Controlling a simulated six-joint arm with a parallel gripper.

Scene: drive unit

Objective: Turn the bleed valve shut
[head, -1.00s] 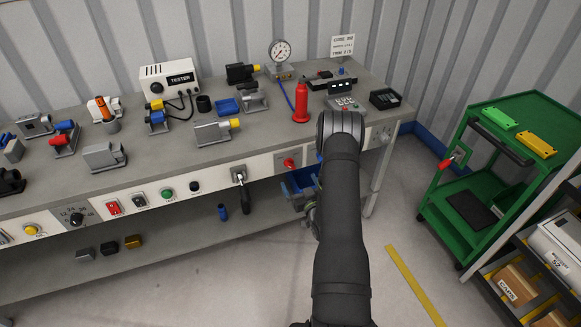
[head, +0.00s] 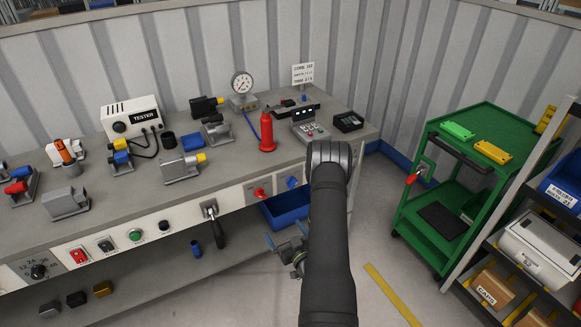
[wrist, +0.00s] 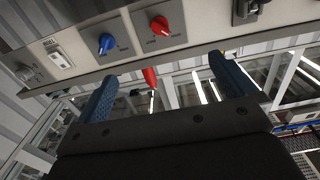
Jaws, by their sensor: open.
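Two turn knobs sit side by side on the bench's front panel: a red knob (head: 259,192) and a blue knob (head: 292,182). The wrist view shows the red knob (wrist: 159,25) and blue knob (wrist: 105,43) larger, with the panel upside down. Their labels are too small to read, so I cannot tell which is the bleed valve. My gripper (head: 287,236) is below and in front of the panel, partly hidden by my arm. In the wrist view my gripper (wrist: 163,85) has its blue fingers wide apart, with nothing held, clear of both knobs.
A black-handled lever (head: 214,226) hangs from the panel left of the red knob. A blue bin (head: 285,209) is below the panel. A red bottle-shaped unit (head: 267,135) and a gauge (head: 242,86) stand on the bench. A green trolley (head: 447,157) is at right.

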